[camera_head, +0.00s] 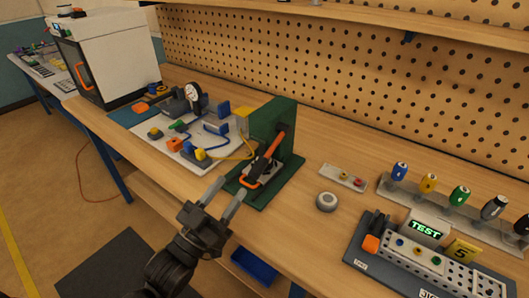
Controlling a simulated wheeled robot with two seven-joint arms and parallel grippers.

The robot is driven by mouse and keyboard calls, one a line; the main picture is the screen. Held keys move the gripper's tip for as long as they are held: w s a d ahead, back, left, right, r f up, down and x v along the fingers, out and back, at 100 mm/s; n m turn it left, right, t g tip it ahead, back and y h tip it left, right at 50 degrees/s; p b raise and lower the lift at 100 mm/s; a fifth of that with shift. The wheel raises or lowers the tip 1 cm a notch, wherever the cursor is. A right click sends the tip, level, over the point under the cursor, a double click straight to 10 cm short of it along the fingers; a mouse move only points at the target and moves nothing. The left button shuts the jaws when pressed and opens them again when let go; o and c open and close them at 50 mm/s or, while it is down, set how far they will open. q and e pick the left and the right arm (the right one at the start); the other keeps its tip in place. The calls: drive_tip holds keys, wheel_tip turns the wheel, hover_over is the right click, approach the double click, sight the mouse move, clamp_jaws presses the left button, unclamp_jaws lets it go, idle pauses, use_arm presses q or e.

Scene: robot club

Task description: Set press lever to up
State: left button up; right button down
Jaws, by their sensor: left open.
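The green press (270,130) stands on a green base plate near the front edge of the workbench. Its lever (266,156), orange at the upper end and black lower down, slants down toward the front left. An orange loop (246,178) shows at the low end, but I cannot tell whether it belongs to the lever. My left gripper (228,187) is open and empty, its two fingers apart and pointing at the press from the front left. It appears close to the orange loop; the exact gap is unclear. My right gripper is out of view.
A white board with coloured parts and a gauge (192,92) lies left of the press. A grey round knob (327,202) and a small button strip (343,177) lie right of it. A test fixture (418,248) and a screwdriver rack (450,212) fill the right. A pegboard (340,75) stands behind.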

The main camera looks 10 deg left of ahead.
sight(264, 156)
use_arm(q)
drive_tip(key=w+d, duration=0.1)
drive_tip(key=w, duration=0.2)
drive_tip(key=w+d+p, duration=0.1)
drive_tip(key=w+d, duration=0.1)
drive_tip(key=w, duration=0.2)
drive_tip(key=w+d+p, duration=0.1)
drive_tip(key=w, duration=0.3)
drive_tip(key=shift+d+r, duration=0.1)
drive_tip(key=shift+d, duration=0.15)
drive_tip(key=shift+w+d+r, duration=0.2)
drive_tip(key=shift+w, duration=0.35)
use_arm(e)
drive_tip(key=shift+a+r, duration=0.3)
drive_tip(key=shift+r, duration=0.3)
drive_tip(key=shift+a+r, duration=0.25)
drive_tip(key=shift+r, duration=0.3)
use_arm(q)
clamp_jaws()
